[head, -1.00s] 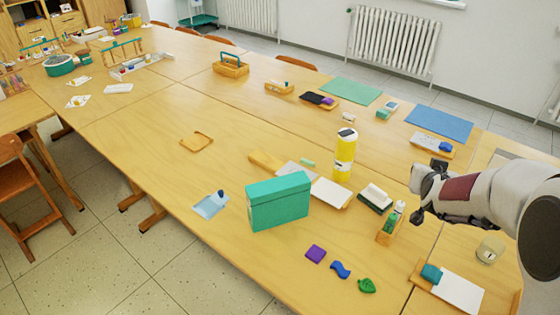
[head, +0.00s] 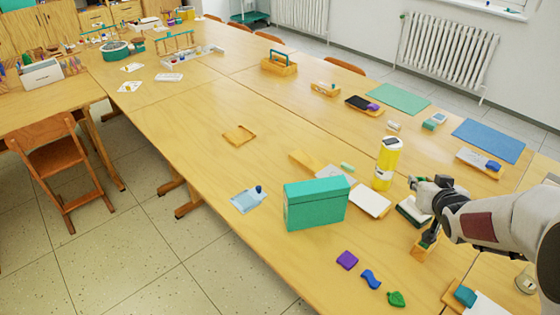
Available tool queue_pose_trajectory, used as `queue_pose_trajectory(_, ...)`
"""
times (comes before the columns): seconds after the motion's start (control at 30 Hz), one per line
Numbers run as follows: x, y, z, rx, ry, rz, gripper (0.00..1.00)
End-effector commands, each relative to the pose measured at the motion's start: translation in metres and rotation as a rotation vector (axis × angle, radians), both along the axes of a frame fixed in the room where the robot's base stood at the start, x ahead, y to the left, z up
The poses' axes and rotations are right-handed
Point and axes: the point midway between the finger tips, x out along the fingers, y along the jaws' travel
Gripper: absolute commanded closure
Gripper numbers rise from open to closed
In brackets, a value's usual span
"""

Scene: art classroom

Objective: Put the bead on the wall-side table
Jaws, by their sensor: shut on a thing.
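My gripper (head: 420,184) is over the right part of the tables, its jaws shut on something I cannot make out. No bead can be told for sure in the head view; it may be hidden in the jaws. The long table row nearer the radiators, the wall-side table (head: 436,149), runs from upper left to right. It bears a green mat (head: 398,98), a blue mat (head: 488,141) and several small items. My gripper appears near the yellow bottle (head: 387,163) and above a small wooden holder (head: 422,251), which it partly hides.
A teal box (head: 316,205) stands on the nearer row. A white pad (head: 370,201) lies beside the bottle. Purple (head: 347,260), blue (head: 371,279) and green (head: 397,299) pieces lie near the front edge. Bare wood lies around the empty wooden tray (head: 239,135).

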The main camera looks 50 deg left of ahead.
Motion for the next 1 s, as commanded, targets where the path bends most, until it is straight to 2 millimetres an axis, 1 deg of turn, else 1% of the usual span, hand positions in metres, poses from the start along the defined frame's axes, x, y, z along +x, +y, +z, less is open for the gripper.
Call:
queue_pose_trajectory(0.13, -0.007, 0.012, -0.005, -0.001, 0.001, 0.045, 0.85)
queue_pose_trajectory(0.5, -0.021, 0.031, -0.014, -0.001, 0.001, 0.127, 0.85)
queue_pose_trajectory(0.6, -0.020, 0.031, -0.027, 0.000, 0.004, 0.124, 0.85)
queue_pose_trajectory(0.77, -0.020, 0.030, -0.044, 0.000, 0.003, 0.123, 0.85)
queue_pose_trajectory(0.97, -0.020, 0.030, -0.073, -0.002, 0.004, 0.123, 0.85)
queue_pose_trajectory(1.0, -0.020, 0.030, -0.081, 0.000, 0.005, 0.123, 0.85)
